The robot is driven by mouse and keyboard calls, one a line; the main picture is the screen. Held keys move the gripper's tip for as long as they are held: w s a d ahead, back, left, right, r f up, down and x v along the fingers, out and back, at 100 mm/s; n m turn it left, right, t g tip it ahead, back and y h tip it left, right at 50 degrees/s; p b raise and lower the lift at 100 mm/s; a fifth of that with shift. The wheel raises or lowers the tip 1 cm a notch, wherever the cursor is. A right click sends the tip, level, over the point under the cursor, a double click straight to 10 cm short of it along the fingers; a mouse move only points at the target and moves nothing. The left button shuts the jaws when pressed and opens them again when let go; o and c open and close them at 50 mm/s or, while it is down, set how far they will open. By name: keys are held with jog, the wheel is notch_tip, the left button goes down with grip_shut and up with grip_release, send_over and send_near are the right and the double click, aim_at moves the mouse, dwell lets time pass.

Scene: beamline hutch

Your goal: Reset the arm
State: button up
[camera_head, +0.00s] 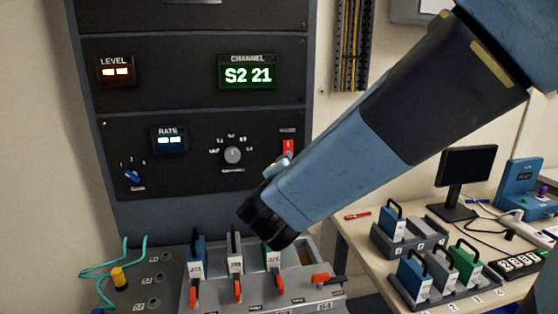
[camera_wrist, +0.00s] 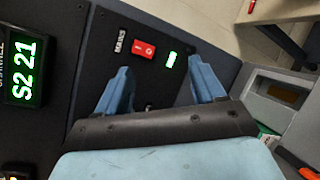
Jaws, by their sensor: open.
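My gripper (camera_wrist: 162,76) is open in the wrist view, its two blue fingers spread apart with nothing between them. It faces the dark panel, with the red MAINS switch (camera_wrist: 144,49) just beyond the fingertips and a lit green indicator (camera_wrist: 171,59) beside it. In the head view the red switch (camera_head: 288,146) is at the panel's right edge. A small part of my gripper (camera_head: 280,165) shows just below it. My forearm hides the rest. I cannot tell whether a finger touches the panel.
The rack shows a green channel display (camera_head: 249,72) reading S2 21, a grey knob (camera_head: 232,155) and a blue switch (camera_head: 132,176). Below, several handled modules stand in a grey console (camera_head: 210,299) with red levers. At right, a table (camera_head: 352,235) holds module trays and a monitor (camera_head: 467,172).

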jog(key=s+d+f+m+g+h, duration=0.1)
jog(key=s+d+m+g+h, duration=0.25)
jog(key=d+m, duration=0.45)
jog(key=s+d+m+g+h, duration=0.25)
jog(key=d+g, duration=0.25)
jog(key=d, duration=0.6)
jog(key=s+d+m+g+y, duration=0.2)
jog(key=s+m+y, duration=0.6)
jog(key=m, duration=0.4)
jog(key=shift+s+d+r+m+y, duration=0.4)
jog(key=shift+s+d, duration=0.2)
jog(key=shift+s, duration=0.15)
